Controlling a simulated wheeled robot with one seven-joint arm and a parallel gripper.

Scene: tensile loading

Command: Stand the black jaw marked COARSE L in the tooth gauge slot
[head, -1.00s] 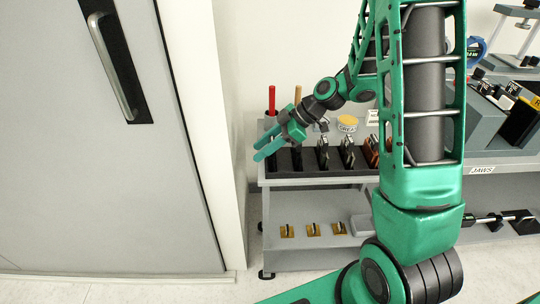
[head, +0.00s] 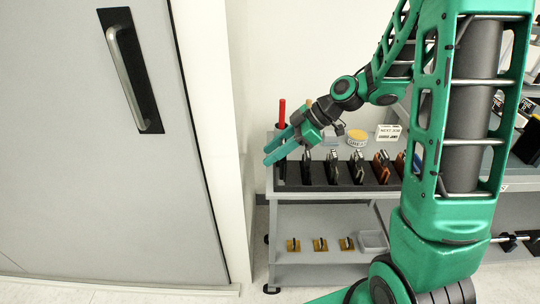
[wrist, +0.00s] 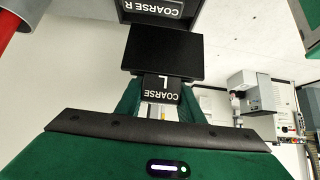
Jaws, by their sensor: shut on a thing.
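The black jaw marked COARSE L (wrist: 165,52) is between the fingers of my gripper (wrist: 155,108) in the wrist view. Its label reads upside down there. My gripper is shut on it, and the green fingers flank the label. In the head view my gripper (head: 273,152) is over the left end of the black jaw rack (head: 340,188). My fingers mostly hide the held jaw there, so I cannot tell whether it still touches the rack. A jaw marked COARSE R (wrist: 152,10) is just beyond it in the wrist view. I cannot make out the tooth gauge slot.
Several other jaws (head: 357,167) stand in the rack to the right. A red upright (head: 281,112) is close behind my gripper. A yellow-topped round tub (head: 357,138) and a sign (head: 388,133) stand behind the rack. A grey door (head: 80,190) fills the left.

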